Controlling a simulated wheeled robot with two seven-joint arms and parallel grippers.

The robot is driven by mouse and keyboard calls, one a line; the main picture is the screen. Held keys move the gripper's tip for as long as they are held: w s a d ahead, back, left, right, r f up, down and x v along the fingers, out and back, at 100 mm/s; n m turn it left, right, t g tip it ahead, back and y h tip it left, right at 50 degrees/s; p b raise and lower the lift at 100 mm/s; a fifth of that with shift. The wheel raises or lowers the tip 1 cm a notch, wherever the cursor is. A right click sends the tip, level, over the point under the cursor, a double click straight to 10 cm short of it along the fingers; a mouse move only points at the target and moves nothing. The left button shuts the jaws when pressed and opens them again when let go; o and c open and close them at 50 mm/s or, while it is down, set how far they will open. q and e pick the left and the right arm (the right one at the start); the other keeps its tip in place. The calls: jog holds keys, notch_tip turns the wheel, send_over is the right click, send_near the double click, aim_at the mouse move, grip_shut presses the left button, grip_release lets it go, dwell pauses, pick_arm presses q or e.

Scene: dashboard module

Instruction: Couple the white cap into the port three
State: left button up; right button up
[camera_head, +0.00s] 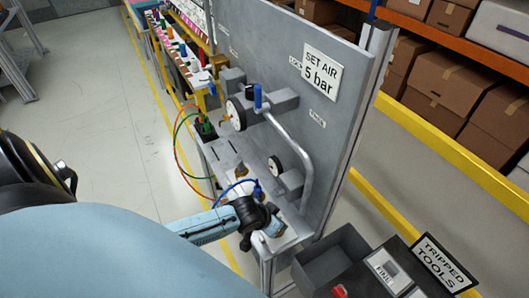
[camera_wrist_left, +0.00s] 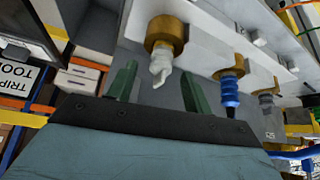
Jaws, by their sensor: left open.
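A white cap-like piece (camera_wrist_left: 160,65) hangs from a brass fitting (camera_wrist_left: 165,34) on a pale ledge, in the left wrist view. My left gripper (camera_wrist_left: 160,88) is open, with one green finger on each side of the white piece and a visible gap to both. A second brass fitting holds a blue connector (camera_wrist_left: 230,90), and a third fitting (camera_wrist_left: 267,92) carries a grey piece. I cannot read which port is three. In the head view my left gripper (camera_head: 270,222) is at the front end of the ledge, its fingers mostly hidden. My right gripper is not in view.
The grey panel (camera_head: 290,90) stands upright behind the ledge, with gauges and a curved pipe (camera_head: 305,150). A blue hose (camera_head: 232,187) loops close to my left gripper. A grey bin (camera_head: 330,258) and a "TRIPPED TOOLS" sign (camera_head: 442,262) are at lower right.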

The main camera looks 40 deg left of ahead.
pick_arm(q)
jog(key=v, duration=1)
